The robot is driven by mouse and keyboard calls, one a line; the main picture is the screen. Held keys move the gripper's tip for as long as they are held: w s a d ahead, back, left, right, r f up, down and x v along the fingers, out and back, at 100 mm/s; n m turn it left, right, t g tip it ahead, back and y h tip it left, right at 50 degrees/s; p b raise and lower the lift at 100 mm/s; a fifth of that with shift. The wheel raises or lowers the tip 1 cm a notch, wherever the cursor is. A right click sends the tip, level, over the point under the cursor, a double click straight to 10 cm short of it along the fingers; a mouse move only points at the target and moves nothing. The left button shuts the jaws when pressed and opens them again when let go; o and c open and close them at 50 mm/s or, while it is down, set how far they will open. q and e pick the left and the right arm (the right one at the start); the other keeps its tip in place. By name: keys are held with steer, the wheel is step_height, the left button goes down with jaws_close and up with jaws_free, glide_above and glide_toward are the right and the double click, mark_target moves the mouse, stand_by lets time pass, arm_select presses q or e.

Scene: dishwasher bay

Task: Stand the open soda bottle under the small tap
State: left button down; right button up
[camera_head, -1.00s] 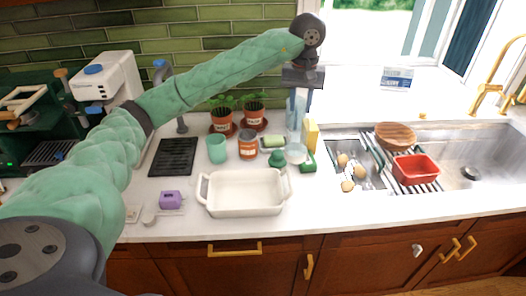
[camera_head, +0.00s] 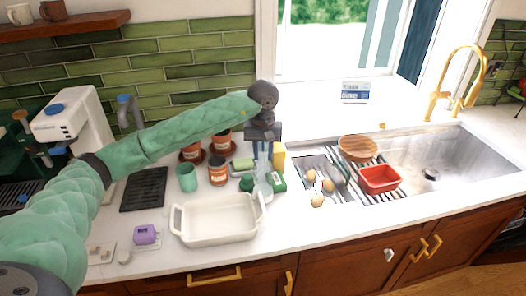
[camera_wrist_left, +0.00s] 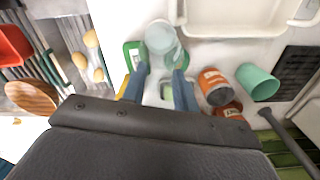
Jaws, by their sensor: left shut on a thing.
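A clear, pale, bottle-like thing (camera_head: 263,187), which I take for the soda bottle, is near the middle of the counter, behind the white dish. My left gripper (camera_head: 262,157) is above it with its blue-grey fingers pointing down, shut on it. In the left wrist view its round pale end (camera_wrist_left: 160,37) shows between the fingertips (camera_wrist_left: 159,75). I cannot tell its cap or opening, nor whether its base touches the counter. The small grey tap with a blue top (camera_head: 128,112) is at the back left, partly behind my arm, by a black ribbed mat (camera_head: 144,190). My right gripper is not in view.
The white dish (camera_head: 213,238) is in front.

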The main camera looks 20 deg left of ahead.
arm_select(q)
steer(key=shift+f, duration=0.55)
steer(key=c, duration=1.1)
jaws_free()
